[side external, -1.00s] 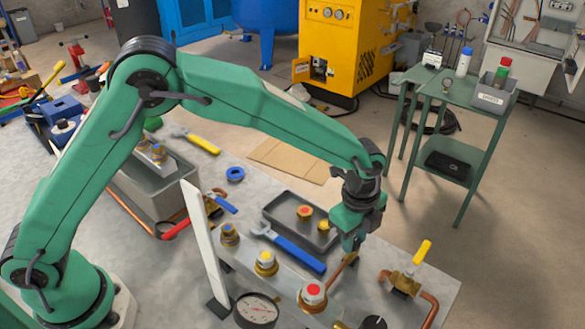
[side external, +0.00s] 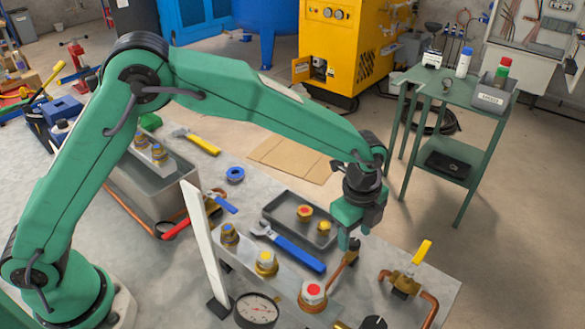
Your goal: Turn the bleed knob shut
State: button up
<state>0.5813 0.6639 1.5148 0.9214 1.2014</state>
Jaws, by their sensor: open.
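A round black knob (side external: 373,323) shows at the bottom edge beside a brass fitting, partly cut off by the frame. It may be the bleed knob; I cannot tell for sure. My gripper (side external: 353,239) points down and is open, above and behind this knob. Just under my gripper is a dark-ended copper-coloured fitting (side external: 347,262). I cannot tell whether the fingertips touch it.
A blue wrench (side external: 295,253), a dark tray (side external: 284,203) and a pressure gauge (side external: 257,309) lie nearby. A yellow-handled valve (side external: 412,271) stands at right.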

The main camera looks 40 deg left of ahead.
aim_at(351, 241)
jog(key=shift+s+r, duration=0.1)
jog(key=shift+r, duration=3.05)
jog(key=shift+a+r, duration=0.1)
jog(key=shift+a, duration=0.05)
jog(key=s+a+r+n+t, duration=0.1)
jog(key=s+a+r+n, duration=0.4)
jog(key=a, duration=0.4)
jog(key=s+a+r+n+t, duration=0.1)
jog(key=s+a+r+n, duration=0.1)
jog(key=a+r+n, duration=0.45)
jog(key=s+a+n+t, duration=0.3)
jog(key=s+a+n, duration=0.6)
jog(key=s+a, duration=0.4)
jog(key=shift+s+a, duration=0.35)
jog(key=shift+s, duration=0.75)
